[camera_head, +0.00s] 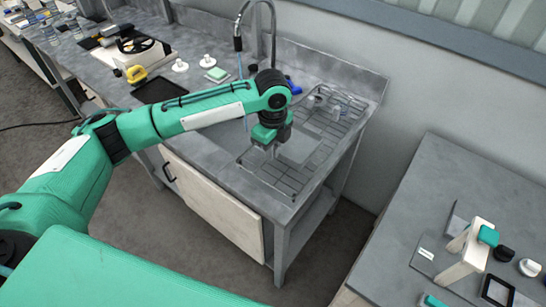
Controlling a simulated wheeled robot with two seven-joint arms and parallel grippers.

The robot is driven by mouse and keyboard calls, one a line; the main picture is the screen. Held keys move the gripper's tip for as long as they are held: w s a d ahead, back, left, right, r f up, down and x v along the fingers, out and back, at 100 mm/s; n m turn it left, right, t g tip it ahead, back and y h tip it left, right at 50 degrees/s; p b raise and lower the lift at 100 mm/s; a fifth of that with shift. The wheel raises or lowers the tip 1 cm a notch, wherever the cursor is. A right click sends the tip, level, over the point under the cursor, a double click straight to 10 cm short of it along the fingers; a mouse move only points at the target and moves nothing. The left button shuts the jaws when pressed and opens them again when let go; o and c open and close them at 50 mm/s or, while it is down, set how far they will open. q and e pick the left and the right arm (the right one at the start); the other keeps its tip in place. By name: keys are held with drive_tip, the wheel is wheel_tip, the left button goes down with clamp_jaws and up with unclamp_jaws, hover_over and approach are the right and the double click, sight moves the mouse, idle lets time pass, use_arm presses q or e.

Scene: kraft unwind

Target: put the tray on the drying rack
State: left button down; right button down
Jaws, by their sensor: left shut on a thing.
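My left gripper (270,147) points down over the near left part of the drying rack (268,180), a dark wire grid on the grey counter beside the sink tap. It is shut on the edge of a flat grey tray (301,148). The tray lies level over the middle of the rack. Whether it touches the wires or is just above them I cannot tell. The gripper's fingers hide the tray's left edge. My right gripper is not in view.
Small jars (337,112) stand at the rack's far end, with a blue item (293,87) behind my wrist. A tall tap (238,42) rises at the back. A black shallow tray (153,90) lies on the counter left. A separate table (450,190) with small parts is at right.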

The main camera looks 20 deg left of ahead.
use_arm(q)
drive_tip(key=shift+s+f, duration=0.1)
drive_tip(key=shift+f, duration=0.5)
wheel_tip(320, 180, down, 4)
drive_tip(key=shift+f+p, duration=0.1)
drive_tip(key=shift+p, duration=0.45)
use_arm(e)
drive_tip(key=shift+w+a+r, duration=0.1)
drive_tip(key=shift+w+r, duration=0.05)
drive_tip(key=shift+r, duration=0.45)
use_arm(q)
drive_tip(key=shift+f, duration=0.1)
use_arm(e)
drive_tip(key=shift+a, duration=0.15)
use_arm(q)
drive_tip(key=c, duration=1.4)
unclamp_jaws()
drive_tip(key=shift+o, duration=0.2)
